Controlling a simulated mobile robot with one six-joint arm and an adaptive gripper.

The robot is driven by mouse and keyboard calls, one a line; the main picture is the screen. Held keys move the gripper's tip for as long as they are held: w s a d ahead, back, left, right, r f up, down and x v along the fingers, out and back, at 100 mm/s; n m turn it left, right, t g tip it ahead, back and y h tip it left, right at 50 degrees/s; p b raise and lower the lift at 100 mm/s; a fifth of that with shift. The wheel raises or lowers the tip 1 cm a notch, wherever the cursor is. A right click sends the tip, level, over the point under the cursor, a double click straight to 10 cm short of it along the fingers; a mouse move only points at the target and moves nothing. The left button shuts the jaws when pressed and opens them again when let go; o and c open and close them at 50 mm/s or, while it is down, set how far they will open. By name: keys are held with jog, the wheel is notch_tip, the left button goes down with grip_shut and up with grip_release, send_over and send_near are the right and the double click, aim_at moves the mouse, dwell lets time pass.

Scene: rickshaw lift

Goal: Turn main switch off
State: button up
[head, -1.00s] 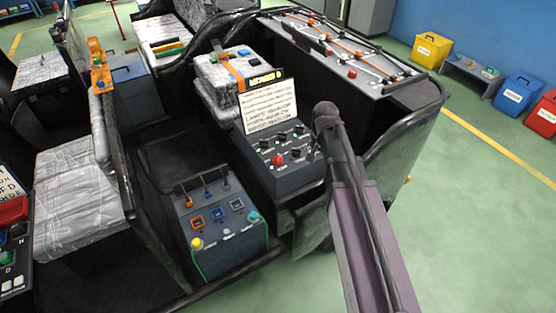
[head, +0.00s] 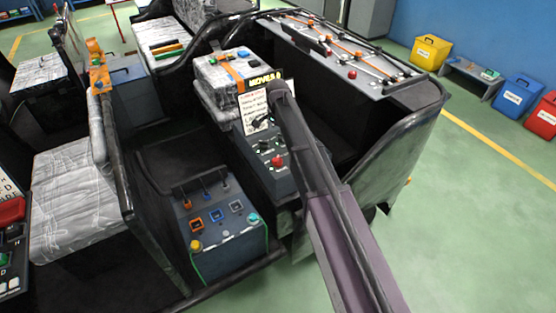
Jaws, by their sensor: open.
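A grey control panel (head: 256,152) stands in the middle of the vehicle, with a red knob (head: 277,160) and small dark and green switches on it. No readable label shows which one is the main switch. A white text sign (head: 252,104) stands upright behind the panel. My arm comes in from the bottom right and its dark joint covers the sign's right part. My gripper (head: 262,125) shows only as a small dark shape in front of the sign, above the panel and apart from the red knob. It is open and seems empty.
A lower grey box (head: 222,222) with levers and coloured buttons stands at the front. A black seat wall (head: 150,225) rises to its left. A tool-covered bench (head: 345,62) is behind. Yellow (head: 430,50), blue (head: 517,95) and red (head: 545,115) bins stand on the open green floor at right.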

aim_at(278, 158)
jog(key=shift+f, duration=0.15)
notch_tip(278, 158, down, 14)
jog(key=b, duration=1.3)
jog(key=shift+r+b, duration=0.25)
jog(key=shift+b, duration=0.15)
jog(key=c, duration=1.1)
jog(key=shift+d, duration=0.15)
jog(key=shift+c, duration=0.2)
